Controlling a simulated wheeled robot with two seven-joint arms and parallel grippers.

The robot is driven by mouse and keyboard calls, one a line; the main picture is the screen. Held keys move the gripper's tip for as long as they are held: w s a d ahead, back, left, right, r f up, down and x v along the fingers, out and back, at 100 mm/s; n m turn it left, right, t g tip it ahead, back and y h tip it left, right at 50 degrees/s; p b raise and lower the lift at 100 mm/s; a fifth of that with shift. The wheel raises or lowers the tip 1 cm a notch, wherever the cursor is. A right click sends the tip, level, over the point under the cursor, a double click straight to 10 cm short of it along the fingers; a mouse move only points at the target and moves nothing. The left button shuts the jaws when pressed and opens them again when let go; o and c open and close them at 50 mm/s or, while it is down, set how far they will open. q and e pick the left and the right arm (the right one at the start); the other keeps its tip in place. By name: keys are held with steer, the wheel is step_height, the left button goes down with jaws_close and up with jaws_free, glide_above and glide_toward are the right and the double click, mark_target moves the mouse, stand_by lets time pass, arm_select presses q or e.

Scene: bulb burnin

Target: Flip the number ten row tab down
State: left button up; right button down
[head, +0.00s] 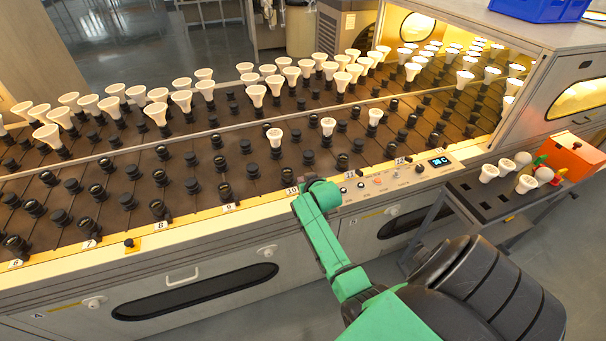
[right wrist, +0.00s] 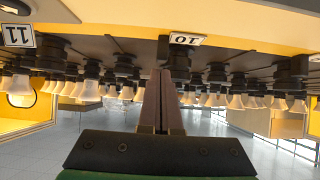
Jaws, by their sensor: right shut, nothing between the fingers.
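The number ten tab (head: 292,191) is a small white plate marked 10 on the yellow front edge strip of the bulb rack. It also shows upside down in the right wrist view (right wrist: 186,39), just above and right of the fingertips. My right gripper (head: 305,184) is at the rack's front edge, right beside the tab. In the right wrist view its fingers (right wrist: 163,72) are together and empty. I cannot tell whether they touch the tab. My left gripper is not in view.
Number plates 9 (head: 229,207) and 11 (right wrist: 18,35) flank the tab. Black sockets, some with white bulbs (head: 275,136), stand behind the strip. A control panel (head: 385,181) lies to the right. A side cart (head: 492,203) holds bulbs and an orange box (head: 572,155).

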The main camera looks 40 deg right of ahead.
steer(key=shift+r+p, duration=0.45)
steer(key=shift+r, duration=0.15)
steer(key=shift+r, duration=0.2)
steer(key=s+a+r+p, duration=0.2)
steer(key=s+r+p, duration=0.2)
steer(key=r, duration=0.6)
steer(key=s, duration=0.2)
steer(key=shift+s+a+r, duration=0.2)
steer(key=shift+s+r, duration=0.15)
steer(key=shift+f, duration=0.1)
